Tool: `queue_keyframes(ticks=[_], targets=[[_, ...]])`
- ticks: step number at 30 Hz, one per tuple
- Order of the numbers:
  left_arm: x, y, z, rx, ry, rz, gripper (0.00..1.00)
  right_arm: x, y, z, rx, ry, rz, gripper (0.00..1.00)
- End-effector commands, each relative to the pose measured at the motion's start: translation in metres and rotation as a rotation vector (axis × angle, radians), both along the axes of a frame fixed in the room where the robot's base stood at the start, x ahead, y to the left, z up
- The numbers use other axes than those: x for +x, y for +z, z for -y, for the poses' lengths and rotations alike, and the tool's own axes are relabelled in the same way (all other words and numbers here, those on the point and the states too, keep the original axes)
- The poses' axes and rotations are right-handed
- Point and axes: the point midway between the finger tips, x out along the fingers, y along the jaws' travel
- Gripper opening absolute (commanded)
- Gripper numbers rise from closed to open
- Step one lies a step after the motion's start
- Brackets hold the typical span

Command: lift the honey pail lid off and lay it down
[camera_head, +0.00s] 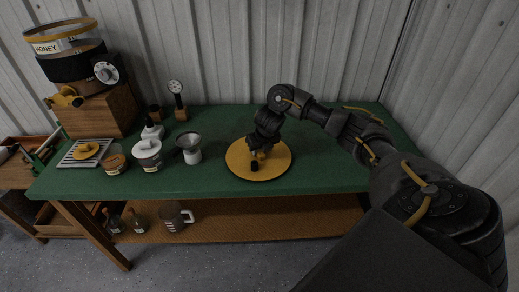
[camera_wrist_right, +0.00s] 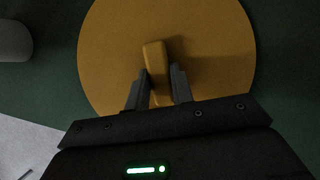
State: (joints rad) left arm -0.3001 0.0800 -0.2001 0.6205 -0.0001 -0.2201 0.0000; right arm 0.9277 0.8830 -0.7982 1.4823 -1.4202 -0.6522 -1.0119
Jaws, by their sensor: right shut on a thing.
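The honey pail lid (camera_head: 241,168) is a flat, round yellow disc at the middle of the green table, level and on or very close to the top. In the wrist view the lid (camera_wrist_right: 215,45) fills the upper middle, with its raised bar handle (camera_wrist_right: 155,60) between my fingers. My right gripper (camera_head: 259,157) reaches down over the lid and is shut on that handle; it also shows in the wrist view (camera_wrist_right: 158,86). The honey pail (camera_head: 48,47), labelled HONEY, stands at the far left on a wooden box, its rim uncovered. My left gripper is out of view.
The green table (camera_head: 330,165) is clear right of the lid. A funnel on a white jar (camera_head: 191,153), a white-lidded jar (camera_head: 148,155), a honey-coloured jar (camera_head: 114,159) and a dial gauge (camera_head: 177,95) stand left of it. A metal wall rises behind.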

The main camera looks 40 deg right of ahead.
Motion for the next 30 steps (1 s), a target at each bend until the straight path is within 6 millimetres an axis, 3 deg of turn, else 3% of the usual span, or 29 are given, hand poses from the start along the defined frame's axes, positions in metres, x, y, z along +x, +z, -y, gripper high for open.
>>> queue_keyframes(ticks=[5,6,12,22,30], targets=[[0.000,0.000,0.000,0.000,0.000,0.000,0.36,0.000,0.000,0.000,0.000,-0.001,0.000,0.00],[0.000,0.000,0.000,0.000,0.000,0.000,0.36,0.000,0.000,0.000,0.000,-0.001,0.000,0.26],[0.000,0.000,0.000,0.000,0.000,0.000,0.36,0.000,0.000,0.000,0.000,-0.001,0.000,0.49],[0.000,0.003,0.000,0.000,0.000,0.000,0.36,-0.001,0.007,-0.001,-0.001,0.001,0.002,0.49],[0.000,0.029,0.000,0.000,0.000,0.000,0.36,-0.018,0.057,-0.004,-0.003,0.002,0.004,0.49]])
